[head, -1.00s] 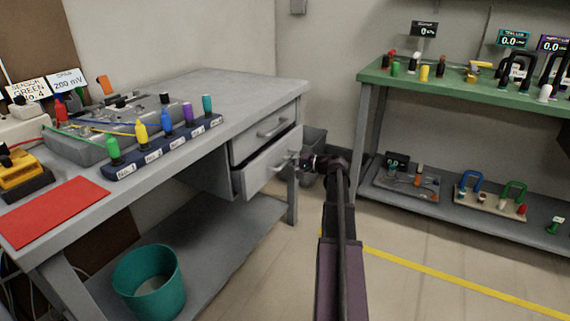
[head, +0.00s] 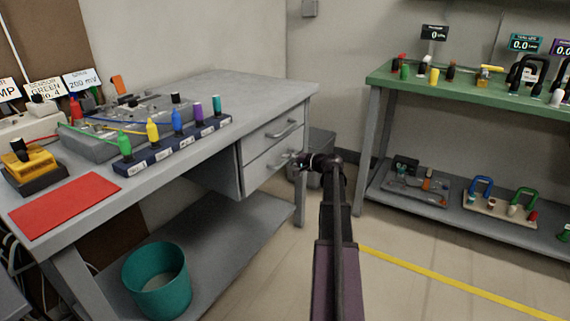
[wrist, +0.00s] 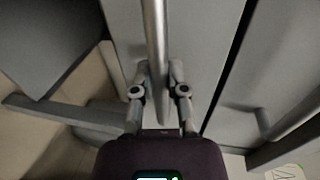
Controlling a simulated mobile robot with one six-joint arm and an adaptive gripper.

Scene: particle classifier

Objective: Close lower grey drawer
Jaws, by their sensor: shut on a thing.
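The lower grey drawer (head: 262,174) sits under the right end of the grey workbench, and its front looks level with the upper drawer (head: 268,137) above it. My gripper (head: 297,160) is at the lower drawer's handle. In the wrist view the handle bar (wrist: 156,45) runs between the two fingers of my gripper (wrist: 160,90), and they are shut on it. The drawer's inside is hidden.
The workbench (head: 250,88) carries a row of coloured bottles and a red mat (head: 65,205). A teal bin (head: 158,282) stands below it. A grey bin (head: 318,150) stands behind my gripper. A green-topped shelf (head: 460,95) is at the right. The floor between is clear.

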